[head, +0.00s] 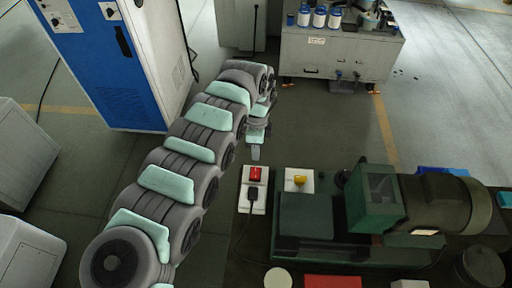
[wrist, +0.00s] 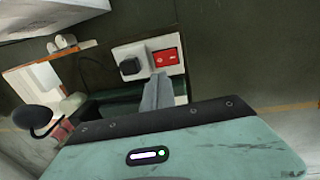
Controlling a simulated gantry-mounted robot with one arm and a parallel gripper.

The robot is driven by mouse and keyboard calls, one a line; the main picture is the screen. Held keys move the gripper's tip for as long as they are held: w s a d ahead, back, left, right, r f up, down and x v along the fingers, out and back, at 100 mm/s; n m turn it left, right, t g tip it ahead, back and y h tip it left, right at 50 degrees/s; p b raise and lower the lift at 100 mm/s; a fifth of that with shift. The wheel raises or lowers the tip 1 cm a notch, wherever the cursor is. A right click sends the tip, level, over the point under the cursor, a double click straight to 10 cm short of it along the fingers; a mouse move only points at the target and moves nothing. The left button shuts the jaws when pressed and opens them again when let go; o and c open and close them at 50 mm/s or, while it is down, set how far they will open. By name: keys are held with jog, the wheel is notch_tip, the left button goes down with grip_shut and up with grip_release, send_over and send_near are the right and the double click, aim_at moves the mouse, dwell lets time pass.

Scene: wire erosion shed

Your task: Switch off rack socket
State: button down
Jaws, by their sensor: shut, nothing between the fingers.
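The rack socket (head: 254,189) is a white plate with a red rocker switch (head: 255,174) at its far end and a black plug with a cord (head: 252,194) at its near end. My gripper (head: 255,152) is shut and empty, just beyond the red switch in the head view. In the wrist view the socket plate (wrist: 147,57) shows the black plug (wrist: 130,66) on the left and the red switch (wrist: 165,57) on the right. The shut fingertips (wrist: 160,78) appear just below the switch there. I cannot tell whether they touch the plate. The switch's rocker position is not clear.
A second white plate with a yellow knob (head: 299,181) is right of the socket. A green machine (head: 372,200) fills the bench's right side. A blue and white cabinet (head: 110,60) stands left of my arm. A grey cart with bottles (head: 338,55) stands behind.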

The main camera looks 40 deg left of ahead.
aim_at(256, 176)
jog(key=f, duration=0.3)
jog(key=f+p, duration=0.1)
jog(key=f, duration=0.2)
jog(key=s+f, duration=0.1)
jog(key=f, duration=0.2)
jog(key=shift+d+f+p, duration=0.35)
jog(key=shift+d, duration=0.05)
